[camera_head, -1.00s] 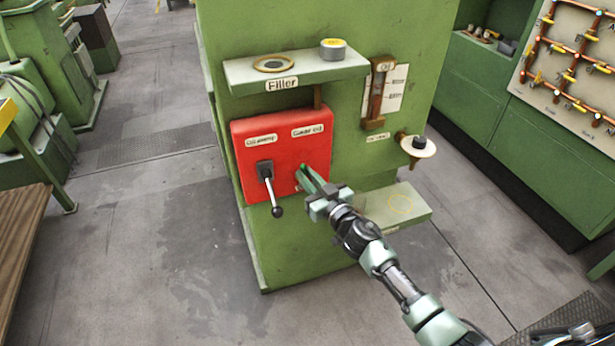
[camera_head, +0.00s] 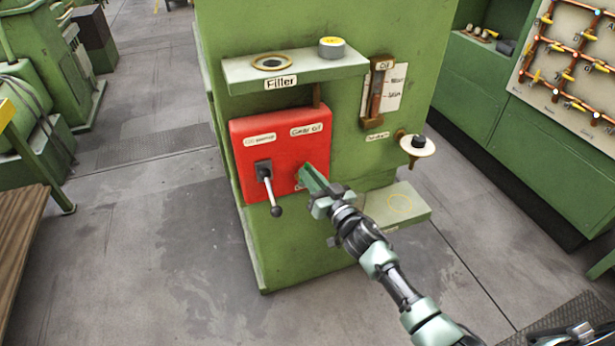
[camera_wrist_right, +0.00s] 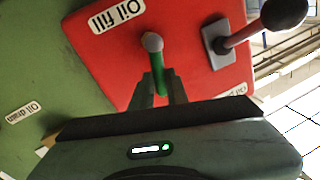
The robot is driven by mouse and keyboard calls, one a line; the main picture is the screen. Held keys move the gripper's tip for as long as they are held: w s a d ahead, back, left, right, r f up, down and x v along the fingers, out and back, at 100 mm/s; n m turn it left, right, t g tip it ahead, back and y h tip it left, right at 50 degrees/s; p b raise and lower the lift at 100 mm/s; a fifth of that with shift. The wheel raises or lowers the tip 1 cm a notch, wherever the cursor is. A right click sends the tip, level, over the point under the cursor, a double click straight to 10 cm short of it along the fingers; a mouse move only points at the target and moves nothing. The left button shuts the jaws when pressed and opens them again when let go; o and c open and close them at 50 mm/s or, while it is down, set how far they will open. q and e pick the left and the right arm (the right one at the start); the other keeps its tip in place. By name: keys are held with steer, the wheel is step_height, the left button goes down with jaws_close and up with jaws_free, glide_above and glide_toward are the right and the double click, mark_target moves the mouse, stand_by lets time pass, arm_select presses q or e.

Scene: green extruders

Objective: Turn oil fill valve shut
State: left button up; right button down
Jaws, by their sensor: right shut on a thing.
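The oil fill valve (camera_wrist_right: 157,72) shows in the right wrist view as a green handle with a rounded grey end, beside the "Oil fill" label (camera_wrist_right: 117,15) on the red panel (camera_wrist_right: 195,45). My right gripper (camera_head: 307,174) reaches the lower right part of the red panel (camera_head: 248,135) in the head view. Its fingers (camera_wrist_right: 158,92) are shut on the valve handle in the wrist view. In the head view the fingers hide the valve and part of a label below it. My left gripper is not in view.
A lever (camera_head: 272,192) with a dark knob hangs down on the panel, left of my right gripper. A lower green ledge (camera_head: 418,212) and a drain valve (camera_head: 417,147) lie to the right.

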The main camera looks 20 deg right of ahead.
steer(key=shift+d+f+m+t+h+b, duration=0.45)
steer(key=shift+f+m+b, duration=0.45)
steer(key=shift+m, duration=2.05)
steer(key=shift+d+f+m+t+h+b, duration=0.2)
steer(key=shift+d+f+m+h+b, duration=0.5)
steer(key=shift+m, duration=2.2)
steer(key=shift+d+f+m+t+h+b, duration=0.45)
steer(key=shift+f+m+b, duration=0.6)
steer(key=shift+m, duration=1.9)
steer(key=shift+a, duration=0.1)
steer(key=c, duration=1.4)
jaws_free()
steer(key=shift+r, duration=0.1)
steer(key=v, duration=0.7)
steer(key=shift+s+b, duration=0.35)
steer(key=shift+s, duration=0.1)
